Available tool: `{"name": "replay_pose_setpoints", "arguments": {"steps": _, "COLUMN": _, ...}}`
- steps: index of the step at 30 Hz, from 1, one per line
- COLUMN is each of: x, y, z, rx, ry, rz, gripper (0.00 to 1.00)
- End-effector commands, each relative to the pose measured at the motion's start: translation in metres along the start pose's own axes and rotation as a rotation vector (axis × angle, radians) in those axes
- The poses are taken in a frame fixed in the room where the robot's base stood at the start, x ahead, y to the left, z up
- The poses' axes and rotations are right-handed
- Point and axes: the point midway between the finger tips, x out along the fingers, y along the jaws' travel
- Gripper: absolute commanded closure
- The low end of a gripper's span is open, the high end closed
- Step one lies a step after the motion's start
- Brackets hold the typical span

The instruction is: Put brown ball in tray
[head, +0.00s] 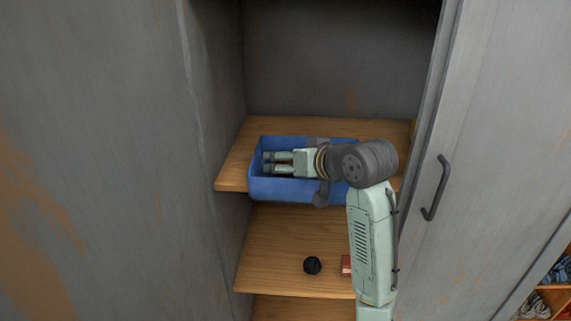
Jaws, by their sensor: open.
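A blue tray (305,189) with raised walls sits on the upper wooden shelf of the grey cabinet. My gripper (268,163) is over the left part of the tray, pointing left, at or just above rim height; I cannot tell exactly how deep. Its two fingers are apart, with nothing visible between them. I cannot make out a brown ball; the right part of the tray's inside is hidden behind my arm. A dark, nearly black ball (312,265) lies on the lower shelf.
The lower shelf (275,240) is mostly clear. A small reddish-brown thing (346,265) there is partly hidden by my arm. The cabinet's left wall (216,80) and the right door with a dark handle (436,188) flank the opening. Another shelf shows below.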

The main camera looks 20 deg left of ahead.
Motion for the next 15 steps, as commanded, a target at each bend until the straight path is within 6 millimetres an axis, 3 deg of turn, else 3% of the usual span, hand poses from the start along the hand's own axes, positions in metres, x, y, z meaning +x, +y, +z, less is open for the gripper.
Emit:
{"name": "replay_pose_setpoints", "arguments": {"steps": 9, "x": -0.068, "y": 0.001, "z": 0.001, "rx": -0.003, "ry": 0.005, "rz": 0.003, "gripper": 0.33}}
{"name": "replay_pose_setpoints", "arguments": {"steps": 15, "x": -0.096, "y": 0.000, "z": 0.001, "rx": -0.003, "ry": 0.002, "rz": 0.001, "gripper": 0.33}}
